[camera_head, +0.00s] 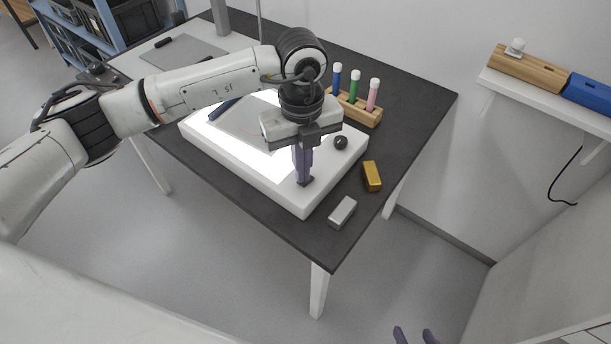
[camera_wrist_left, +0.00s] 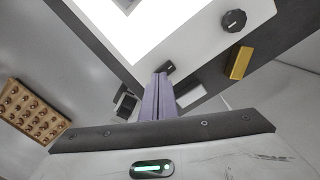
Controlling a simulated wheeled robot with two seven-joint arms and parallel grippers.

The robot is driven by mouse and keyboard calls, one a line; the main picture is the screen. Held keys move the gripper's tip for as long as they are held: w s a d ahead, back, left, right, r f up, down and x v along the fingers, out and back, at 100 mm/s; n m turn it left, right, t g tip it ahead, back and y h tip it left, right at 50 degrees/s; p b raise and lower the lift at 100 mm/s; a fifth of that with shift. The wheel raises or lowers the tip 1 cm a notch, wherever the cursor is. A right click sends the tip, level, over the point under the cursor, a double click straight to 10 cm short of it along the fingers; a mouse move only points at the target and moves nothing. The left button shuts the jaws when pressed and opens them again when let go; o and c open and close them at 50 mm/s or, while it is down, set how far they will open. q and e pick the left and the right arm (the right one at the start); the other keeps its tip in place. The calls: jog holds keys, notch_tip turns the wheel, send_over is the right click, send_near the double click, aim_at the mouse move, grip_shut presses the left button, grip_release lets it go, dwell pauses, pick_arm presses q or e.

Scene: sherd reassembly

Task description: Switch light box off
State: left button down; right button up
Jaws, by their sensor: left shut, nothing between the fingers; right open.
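The white light box (camera_head: 245,165) lies on the dark table, and its top panel (camera_head: 213,132) glows bright white. A black round knob (camera_head: 340,142) sits on its right part; it also shows in the left wrist view (camera_wrist_left: 233,20). My left gripper (camera_head: 304,181) is shut and empty, pointing down over the box's near right end. In the left wrist view its fingertips (camera_wrist_left: 161,76) are beside a small dark switch (camera_wrist_left: 169,67) on the box; I cannot tell whether they touch. My right gripper (camera_head: 415,335) is open at the bottom edge, away from the table.
A gold block (camera_head: 371,176) and a silver block (camera_head: 342,212) lie right of the box. A wooden holder (camera_head: 361,111) with blue, green and pink markers stands behind. A grey sheet (camera_head: 250,122) lies on the panel. A wall shelf (camera_head: 545,90) is at the right.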

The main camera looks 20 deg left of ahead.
pick_arm(q)
jog(key=shift+f+b, duration=0.55)
jog(key=shift+f, duration=0.2)
dwell(0.3)
notch_tip(320, 180, up, 7)
jog(key=p, duration=0.4)
jog(key=shift+p, duration=0.35)
dwell(0.5)
